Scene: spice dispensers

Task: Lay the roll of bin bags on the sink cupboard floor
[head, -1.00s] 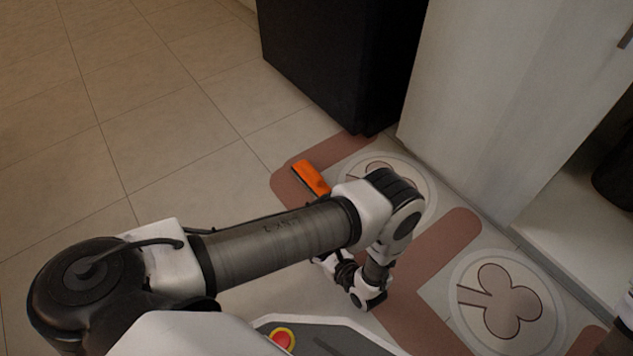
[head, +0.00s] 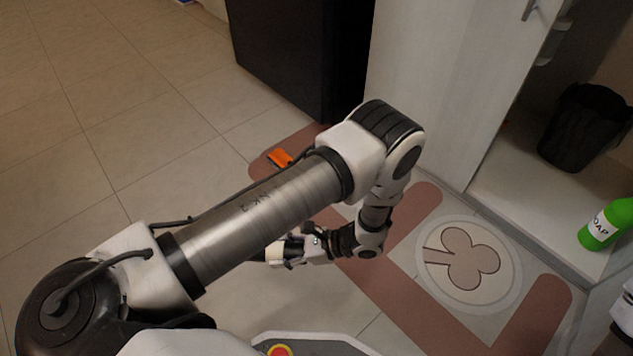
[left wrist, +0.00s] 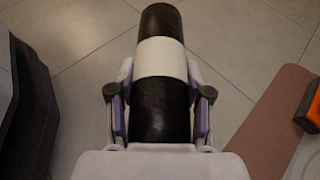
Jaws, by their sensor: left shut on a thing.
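The roll of bin bags (left wrist: 161,58) is black with a white band around its middle. In the left wrist view it lies lengthwise between the fingers of my left gripper (left wrist: 160,100), which is shut on it. In the head view my left gripper (head: 290,250) is low over the floor, left of the mat's round emblem, and my own arm partly hides it and the roll. The sink cupboard floor (head: 520,190) shows at the right, pale and open at the front, apart from the gripper. My right gripper is not clearly in view.
A black bin (head: 583,128) stands inside the cupboard, and a green soap bottle (head: 607,226) is near its front right. The cupboard floor left of them is clear. An orange object (head: 280,158) lies on the patterned mat (head: 425,205). A dark cabinet (head: 300,60) stands behind.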

